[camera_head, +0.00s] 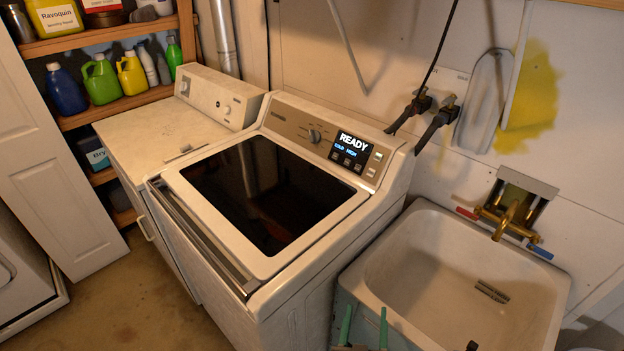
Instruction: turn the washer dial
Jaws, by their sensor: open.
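The washer (325,255) is a white top-loader with a dark glass lid (265,190), which is shut. Its dial (314,135) is a small round grey knob on the tan panel at the back, left of the display (350,150). The display reads "READY" with smaller blue text, "COLD" and a word I read less surely. My gripper (365,318) shows only as two green fingers at the bottom edge, spread apart with nothing seen between them. It is in front of the sink's left side, well apart from the dial. The rest of the gripper is mostly out of frame.
A white utility sink (395,240) with a brass faucet (508,215) stands to the right. A second white machine (160,130) with its own knobs is to the left. Shelves of bottles (105,80) are behind it. Bare floor (150,300) shows at front left.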

